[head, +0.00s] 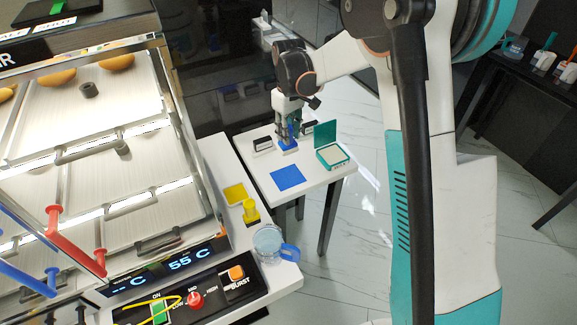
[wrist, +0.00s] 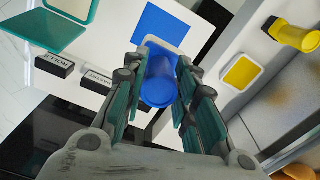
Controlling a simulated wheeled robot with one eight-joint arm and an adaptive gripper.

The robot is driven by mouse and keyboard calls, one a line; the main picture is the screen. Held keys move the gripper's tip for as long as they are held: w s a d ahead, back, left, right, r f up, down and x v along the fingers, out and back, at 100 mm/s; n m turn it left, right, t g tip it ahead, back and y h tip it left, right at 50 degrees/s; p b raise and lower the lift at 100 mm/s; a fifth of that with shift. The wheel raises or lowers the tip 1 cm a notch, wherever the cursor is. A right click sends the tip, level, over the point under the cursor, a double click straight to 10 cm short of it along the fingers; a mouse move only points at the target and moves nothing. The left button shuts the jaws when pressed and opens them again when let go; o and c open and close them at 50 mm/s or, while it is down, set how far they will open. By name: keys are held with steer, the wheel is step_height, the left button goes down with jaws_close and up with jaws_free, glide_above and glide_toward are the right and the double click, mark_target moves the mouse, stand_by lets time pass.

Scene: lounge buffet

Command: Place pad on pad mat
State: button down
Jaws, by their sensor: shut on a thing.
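My gripper (head: 289,131) is shut on a blue pad with an upright round handle, seen between the fingers in the wrist view (wrist: 158,88). The pad's flat blue base (head: 288,146) is at the white side table; I cannot tell whether it rests on the table or hangs just above. A flat blue square, which I take as the pad mat (head: 287,178), lies bare on the same table, nearer the head camera than the pad. In the wrist view the mat (wrist: 165,22) lies beyond the fingertips at the top.
An open teal box (head: 332,154) stands right of the mat. Small dark label stands (head: 262,144) are on the table's far part. A yellow mat (head: 235,193), a yellow handled piece (head: 251,211) and a blue-handled clear cup (head: 268,243) stand on the buffet counter to the left.

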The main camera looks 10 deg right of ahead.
step_height(320, 180, down, 13)
steer(key=b, duration=0.3)
steer(key=shift+f, duration=0.2)
steer(key=shift+f, duration=0.15)
steer(key=c, duration=1.3)
jaws_free()
